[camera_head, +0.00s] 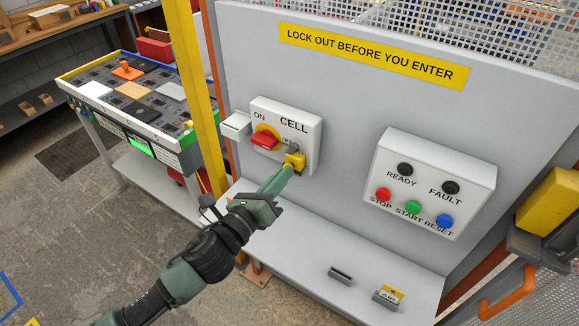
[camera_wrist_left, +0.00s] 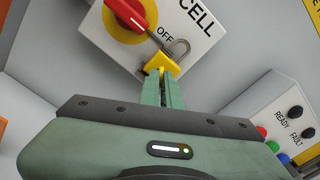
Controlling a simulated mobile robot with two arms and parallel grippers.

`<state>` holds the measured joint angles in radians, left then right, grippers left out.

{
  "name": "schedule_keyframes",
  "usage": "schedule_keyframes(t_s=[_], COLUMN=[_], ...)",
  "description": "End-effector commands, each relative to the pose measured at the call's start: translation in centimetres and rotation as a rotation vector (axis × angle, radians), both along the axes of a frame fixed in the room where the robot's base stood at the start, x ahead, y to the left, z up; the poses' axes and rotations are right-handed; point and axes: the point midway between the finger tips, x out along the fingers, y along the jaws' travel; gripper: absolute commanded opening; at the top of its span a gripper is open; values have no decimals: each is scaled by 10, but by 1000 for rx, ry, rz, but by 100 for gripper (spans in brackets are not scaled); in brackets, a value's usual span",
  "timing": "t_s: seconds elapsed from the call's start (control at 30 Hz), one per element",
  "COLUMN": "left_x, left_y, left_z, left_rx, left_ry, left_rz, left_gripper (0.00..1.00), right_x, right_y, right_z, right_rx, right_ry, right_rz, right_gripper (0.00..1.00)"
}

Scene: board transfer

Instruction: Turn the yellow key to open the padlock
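A yellow padlock (camera_head: 295,160) hangs at the lower right of the red and yellow switch (camera_head: 265,138) on the white CELL box. In the left wrist view the padlock (camera_wrist_left: 160,64) has a grey shackle (camera_wrist_left: 180,46) beside the word OFF. I cannot tell whether the shackle is latched. My left gripper (camera_head: 287,170) points up at the padlock's lower end. In the left wrist view its two green fingers (camera_wrist_left: 161,76) are close together, with a sliver of yellow between the tips. The key itself is almost wholly hidden by the fingers. My right gripper is not in view.
A button box (camera_head: 436,175) is to the right on the grey panel. A ledge below holds a yellow-labelled tag piece (camera_head: 389,295) and a dark slot piece (camera_head: 341,274). A yellow post (camera_head: 194,85) and a workbench (camera_head: 130,100) are at left.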

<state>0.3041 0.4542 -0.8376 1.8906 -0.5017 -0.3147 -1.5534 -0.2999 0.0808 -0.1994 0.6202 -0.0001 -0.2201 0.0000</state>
Motion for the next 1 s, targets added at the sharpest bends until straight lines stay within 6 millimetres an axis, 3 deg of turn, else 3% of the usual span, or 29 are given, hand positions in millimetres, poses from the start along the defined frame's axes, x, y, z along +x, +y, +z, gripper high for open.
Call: schedule_keyframes(t_s=[0.4, 0.77, 1.0], left_x=[0, 0, 0], left_y=[0, 0, 0], left_z=[0, 0, 2], left_rx=[253, 278, 458], left_ry=[-180, -199, -330], left_rz=[-1, 0, -1], left_gripper=[0, 0, 0], right_x=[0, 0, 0], right_y=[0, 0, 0], right_z=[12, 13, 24], right_rx=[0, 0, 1], right_ry=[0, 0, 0], right_rz=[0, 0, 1], right_gripper=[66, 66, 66])
